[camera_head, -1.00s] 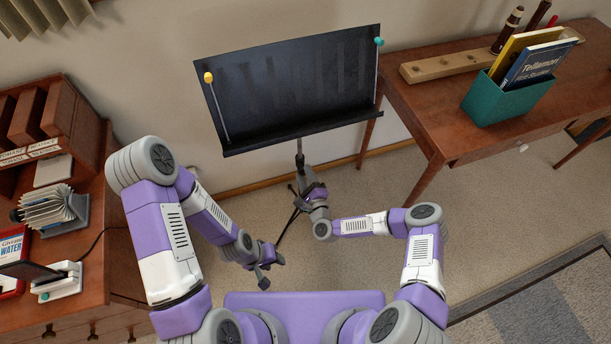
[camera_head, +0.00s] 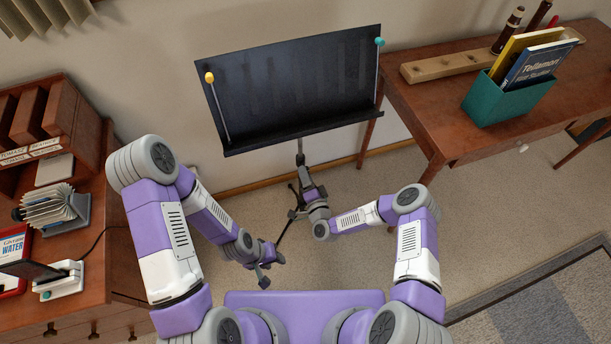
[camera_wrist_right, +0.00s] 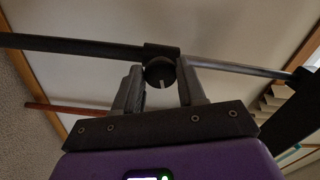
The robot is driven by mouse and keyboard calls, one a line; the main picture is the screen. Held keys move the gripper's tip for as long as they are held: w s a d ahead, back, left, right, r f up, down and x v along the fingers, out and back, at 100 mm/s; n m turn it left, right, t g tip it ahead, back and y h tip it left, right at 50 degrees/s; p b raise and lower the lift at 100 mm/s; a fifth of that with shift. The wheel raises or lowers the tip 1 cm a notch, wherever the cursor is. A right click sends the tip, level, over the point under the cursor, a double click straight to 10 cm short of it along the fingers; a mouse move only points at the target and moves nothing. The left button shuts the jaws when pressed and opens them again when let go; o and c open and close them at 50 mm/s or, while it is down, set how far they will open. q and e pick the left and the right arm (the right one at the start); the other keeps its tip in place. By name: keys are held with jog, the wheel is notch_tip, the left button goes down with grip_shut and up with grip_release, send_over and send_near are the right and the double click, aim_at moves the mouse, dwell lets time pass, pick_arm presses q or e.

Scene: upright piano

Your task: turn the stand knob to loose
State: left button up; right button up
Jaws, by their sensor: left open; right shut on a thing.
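The music stand (camera_head: 292,88) has a wide black desk on a thin post (camera_head: 300,147), with its tripod partly hidden behind my right gripper. The dark round stand knob (camera_wrist_right: 160,70) sits on the stand's tube in the right wrist view, with a short pale mark pointing roughly down. My right gripper (camera_wrist_right: 160,80) is shut on the knob, one finger on each side. In the head view my right gripper (camera_head: 301,188) is at the post below the desk, and the knob is hidden there. My left gripper (camera_head: 266,272) is open and empty, lower and left of the stand.
A wooden table (camera_head: 440,100) with a teal book box (camera_head: 510,98) stands at the right. A brown desk (camera_head: 95,285) with a card file and small items is at the left. Carpet (camera_head: 380,180) is clear between the stand and right table.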

jog(key=shift+d+f+n+p, duration=0.1)
jog(key=shift+n+p, duration=0.1)
jog(key=shift+n, duration=1.75)
jog(key=shift+d+f+n+p, duration=0.1)
jog(key=shift+n+p, duration=0.1)
jog(key=shift+n, duration=1.75)
jog(key=o, duration=1)
jog(key=shift+r, duration=0.1)
jog(key=shift+s, duration=0.1)
jog(key=p+v, duration=0.2)
jog(key=v, duration=0.5)
jog(key=shift+s, duration=0.15)
